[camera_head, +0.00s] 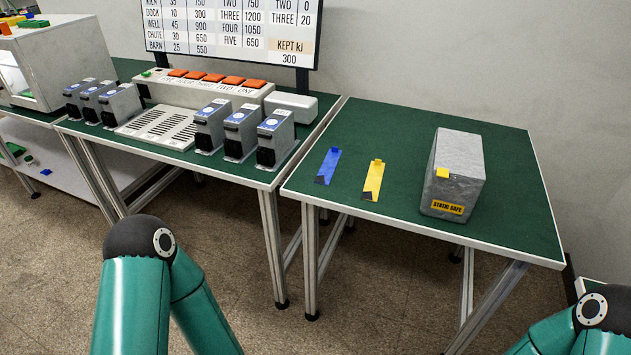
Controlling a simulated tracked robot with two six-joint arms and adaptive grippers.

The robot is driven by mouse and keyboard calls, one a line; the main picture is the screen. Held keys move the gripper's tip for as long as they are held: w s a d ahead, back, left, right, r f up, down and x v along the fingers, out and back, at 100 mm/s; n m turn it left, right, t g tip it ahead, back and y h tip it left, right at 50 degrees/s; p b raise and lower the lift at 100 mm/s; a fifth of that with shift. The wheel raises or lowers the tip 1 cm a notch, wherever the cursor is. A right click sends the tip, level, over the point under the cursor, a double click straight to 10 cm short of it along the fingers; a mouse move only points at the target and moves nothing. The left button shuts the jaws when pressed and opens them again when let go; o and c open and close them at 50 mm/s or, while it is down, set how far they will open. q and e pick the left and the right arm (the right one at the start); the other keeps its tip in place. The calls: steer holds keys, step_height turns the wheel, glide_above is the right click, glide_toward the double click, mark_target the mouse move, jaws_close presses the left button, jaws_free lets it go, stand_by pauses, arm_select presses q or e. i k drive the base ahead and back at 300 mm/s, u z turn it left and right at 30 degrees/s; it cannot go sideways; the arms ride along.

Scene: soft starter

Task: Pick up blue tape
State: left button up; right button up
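The blue tape (328,166) is a short flat strip with a dark lower end. It lies on the green top of the right table (400,125), near that table's left edge. A similar yellow strip (373,180) lies just to its right, apart from it. Parts of both my arms show at the bottom of the head view, well short of the blue tape. Neither gripper is in the picture.
A grey box (455,173) labelled STATIC SAFE stands right of the strips. The left table (180,155) holds several grey-black units, a vented panel (160,127) and a box with orange buttons (205,90). Table space in front of the strips is clear.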

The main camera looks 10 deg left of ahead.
mark_target(325, 175)
steer(key=u, duration=0.35)
steer(key=k, duration=0.2)
steer(key=u, duration=0.4)
steer(key=i, duration=1)
